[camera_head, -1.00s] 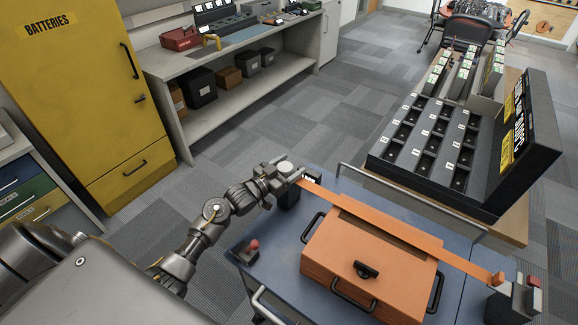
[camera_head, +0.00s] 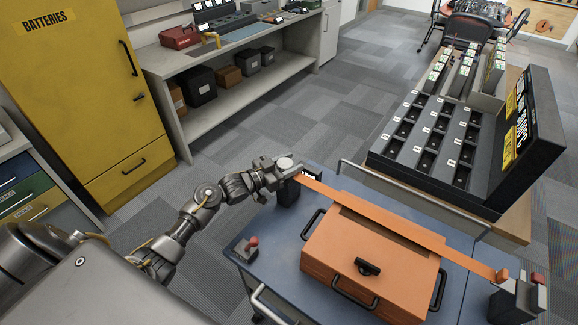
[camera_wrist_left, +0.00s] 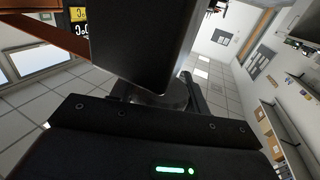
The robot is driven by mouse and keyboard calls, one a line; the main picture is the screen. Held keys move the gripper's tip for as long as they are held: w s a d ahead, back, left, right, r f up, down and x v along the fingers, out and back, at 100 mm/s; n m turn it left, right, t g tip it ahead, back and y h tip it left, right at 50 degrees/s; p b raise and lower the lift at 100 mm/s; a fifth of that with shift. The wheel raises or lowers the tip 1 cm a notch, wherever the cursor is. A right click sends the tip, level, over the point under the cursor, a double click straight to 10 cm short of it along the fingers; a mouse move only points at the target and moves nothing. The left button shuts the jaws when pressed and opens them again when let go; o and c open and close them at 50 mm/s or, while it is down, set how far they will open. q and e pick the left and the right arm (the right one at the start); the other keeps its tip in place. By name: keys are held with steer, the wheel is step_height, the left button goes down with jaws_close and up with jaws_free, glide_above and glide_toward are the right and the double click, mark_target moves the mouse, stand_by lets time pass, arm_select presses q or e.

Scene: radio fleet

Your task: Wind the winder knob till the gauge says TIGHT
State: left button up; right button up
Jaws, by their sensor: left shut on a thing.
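The winder (camera_head: 288,193) is a dark block at the left end of an orange strap (camera_head: 395,228). The strap runs across an orange case (camera_head: 365,255) on a blue cart top. My left gripper (camera_head: 283,167) is shut on the round grey winder knob (camera_head: 286,162) on top of that block. In the left wrist view a dark block fills the middle close to the camera, and small yellow and white labels (camera_wrist_left: 78,14) show beside it. The gauge reading is too small and partly hidden to read. My right gripper is not in view.
The blue cart (camera_head: 270,240) carries a small red-topped lever (camera_head: 249,246) at its left edge. A grey strap end block (camera_head: 515,300) stands at the right. A black slotted rack (camera_head: 440,140) stands behind the cart. A yellow battery cabinet (camera_head: 85,90) stands at the left.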

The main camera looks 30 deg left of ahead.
arm_select(q)
steer(key=m+g+h+b, duration=0.2)
steer(key=b, duration=0.1)
steer(key=m+g+h+b, duration=0.3)
steer(key=g+h+b, duration=0.1)
steer(key=b, duration=0.1)
steer(key=shift+s+d+f+m+b, duration=0.2)
steer(key=shift+s+f+m+b, duration=0.05)
steer(key=shift+m+b, duration=0.15)
steer(key=shift+s+d+r+m+g+h+b, duration=0.1)
steer(key=shift+r+m+g+h+b, duration=0.15)
steer(key=shift+m+g+h+b, duration=0.45)
steer(key=o, duration=1)
steer(key=b+v, duration=0.3)
steer(key=v, duration=0.8)
steer(key=shift+r, duration=0.15)
